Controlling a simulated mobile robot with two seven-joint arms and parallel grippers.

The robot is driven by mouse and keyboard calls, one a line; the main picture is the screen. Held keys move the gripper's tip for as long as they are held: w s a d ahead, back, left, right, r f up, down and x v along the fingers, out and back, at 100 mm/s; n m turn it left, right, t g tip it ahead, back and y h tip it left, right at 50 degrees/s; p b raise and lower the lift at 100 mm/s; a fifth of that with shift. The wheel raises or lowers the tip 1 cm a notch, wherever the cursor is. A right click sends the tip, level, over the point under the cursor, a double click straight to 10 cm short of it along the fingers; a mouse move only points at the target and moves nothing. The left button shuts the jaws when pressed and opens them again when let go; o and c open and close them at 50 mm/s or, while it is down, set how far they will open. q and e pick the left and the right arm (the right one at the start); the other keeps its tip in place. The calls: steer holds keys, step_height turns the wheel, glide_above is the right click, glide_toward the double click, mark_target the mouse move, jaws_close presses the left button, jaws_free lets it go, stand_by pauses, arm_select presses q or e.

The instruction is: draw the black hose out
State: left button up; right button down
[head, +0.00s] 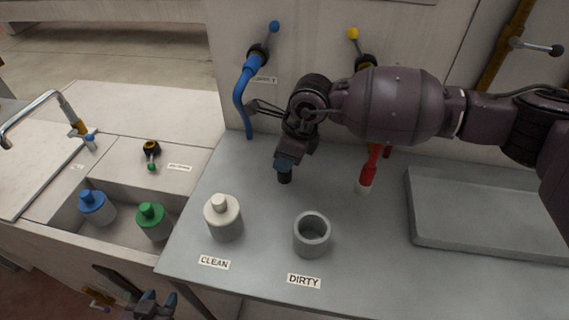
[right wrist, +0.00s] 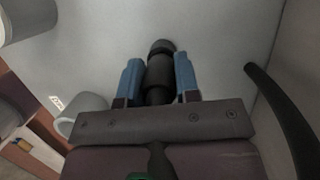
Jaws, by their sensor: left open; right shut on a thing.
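My right gripper (head: 287,165) hangs over the grey worktop, left of the red-handled tool (head: 367,172). It is shut on the black hose's end piece, which points down below the fingers (head: 285,178). In the right wrist view this black hose end (right wrist: 159,70) is a stepped cylinder between the two blue fingers (right wrist: 158,80). A dark strand runs back from it under the gripper; the rest of the hose is hidden by my arm in the head view. My left gripper (head: 150,305) is open and low at the bottom edge, in front of the sink cabinet.
A white bottle (head: 223,219) stands by the CLEAN label and a grey cup (head: 312,236) by the DIRTY label. A blue hose (head: 240,92) hangs from the wall at the back. A grey slab (head: 480,213) lies right. The sink holds a blue bottle (head: 96,208) and a green bottle (head: 153,222).

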arm_select(q)
steer(key=shift+s+a+f, duration=0.1)
steer(key=shift+s, duration=0.25)
arm_select(e)
steer(key=shift+r, duration=0.55)
arm_select(q)
steer(key=shift+w+r+p, duration=0.35)
steer(key=shift+w+r, duration=0.05)
steer(key=shift+r, duration=0.2)
steer(key=shift+w+r+p, duration=0.3)
steer(key=shift+w+r, duration=0.05)
steer(key=shift+r, duration=0.2)
arm_select(e)
steer(key=shift+r, duration=0.85)
steer(key=shift+r+p, duration=0.35)
steer(key=shift+r, duration=0.5)
arm_select(q)
steer(key=shift+s+r, duration=0.25)
steer(key=shift+r, duration=0.15)
